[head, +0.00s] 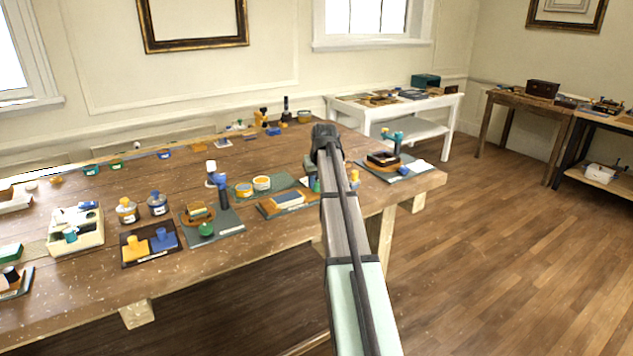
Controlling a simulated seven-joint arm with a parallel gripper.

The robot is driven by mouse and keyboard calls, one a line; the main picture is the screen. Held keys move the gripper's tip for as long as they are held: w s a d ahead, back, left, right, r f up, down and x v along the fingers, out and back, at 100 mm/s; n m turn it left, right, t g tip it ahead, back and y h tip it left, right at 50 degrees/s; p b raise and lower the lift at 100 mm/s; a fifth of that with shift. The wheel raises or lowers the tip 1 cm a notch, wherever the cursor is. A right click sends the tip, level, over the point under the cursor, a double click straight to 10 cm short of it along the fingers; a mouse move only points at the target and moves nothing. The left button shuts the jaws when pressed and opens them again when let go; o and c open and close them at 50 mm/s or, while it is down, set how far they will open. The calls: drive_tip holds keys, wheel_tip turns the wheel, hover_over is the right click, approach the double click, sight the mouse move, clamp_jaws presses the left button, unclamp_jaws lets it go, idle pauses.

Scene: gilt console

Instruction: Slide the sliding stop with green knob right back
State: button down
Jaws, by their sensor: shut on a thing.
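My gripper (312,176) is over the right part of the long wooden bench, pointing down and largely hidden behind my own arm. It is shut on what looks like the green knob (316,186) of the sliding stop, a small green patch just below the jaws. The rest of the stop and its track are hidden by my arm, so its position along the travel cannot be told. Another green knob (206,229) stands apart on a dark grey board (230,228) to the left.
The wooden bench (270,155) holds jars, knobs and boards. Left of my gripper lies a board with a blue-topped block (288,199); right of it is a grey board (421,172) with a dark box (383,157). A white table (439,104) stands behind.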

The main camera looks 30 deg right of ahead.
drive_tip(key=shift+d, duration=1.8)
drive_tip(key=c, duration=0.9)
unclamp_jaws()
drive_tip(key=v, duration=1.3)
drive_tip(key=shift+r, duration=0.4)
drive_tip(key=shift+s, duration=0.1)
